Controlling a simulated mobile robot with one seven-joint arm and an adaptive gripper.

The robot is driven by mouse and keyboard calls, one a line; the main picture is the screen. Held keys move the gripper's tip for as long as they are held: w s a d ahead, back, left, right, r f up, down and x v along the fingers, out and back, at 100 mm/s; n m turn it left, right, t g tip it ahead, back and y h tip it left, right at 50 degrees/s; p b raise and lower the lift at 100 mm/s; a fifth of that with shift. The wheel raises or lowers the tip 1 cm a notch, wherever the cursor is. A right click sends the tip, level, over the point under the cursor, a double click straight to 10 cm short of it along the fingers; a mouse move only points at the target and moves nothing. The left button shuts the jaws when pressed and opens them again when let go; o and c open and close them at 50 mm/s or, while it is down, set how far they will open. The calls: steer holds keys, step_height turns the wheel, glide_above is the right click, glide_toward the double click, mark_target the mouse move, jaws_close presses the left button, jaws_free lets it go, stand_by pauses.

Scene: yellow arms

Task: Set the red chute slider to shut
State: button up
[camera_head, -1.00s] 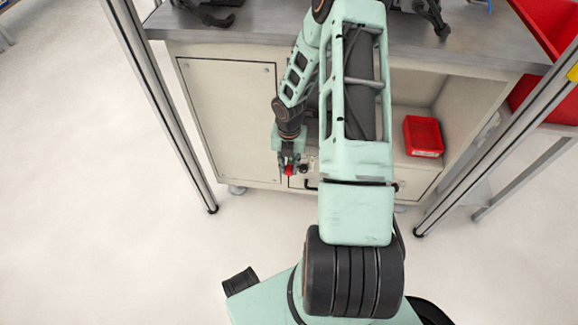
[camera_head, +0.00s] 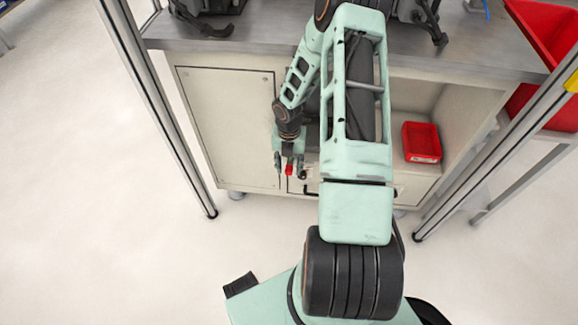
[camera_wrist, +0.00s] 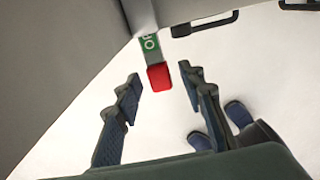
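The red slider knob (camera_wrist: 159,77) shows in the wrist view as a small red block below a green and white label (camera_wrist: 150,43) on the cabinet. In the head view the red knob (camera_head: 288,170) is at the cabinet front, below my wrist. My gripper (camera_wrist: 161,76) is open, with one finger on each side of the knob in the picture. A gap shows between each finger and the red block. In the head view my gripper (camera_head: 289,166) points down at the cabinet front. The slider's track and its end marks cannot be read.
The pale cabinet (camera_head: 226,120) stands under a grey worktop (camera_head: 480,45). A dark bar handle (camera_wrist: 205,24) is right of the label in the wrist view. A red bin (camera_head: 421,142) sits in the open shelf.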

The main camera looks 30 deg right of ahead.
step_height(320, 180, up, 8)
steer(key=shift+f, duration=0.25)
stand_by(0.4)
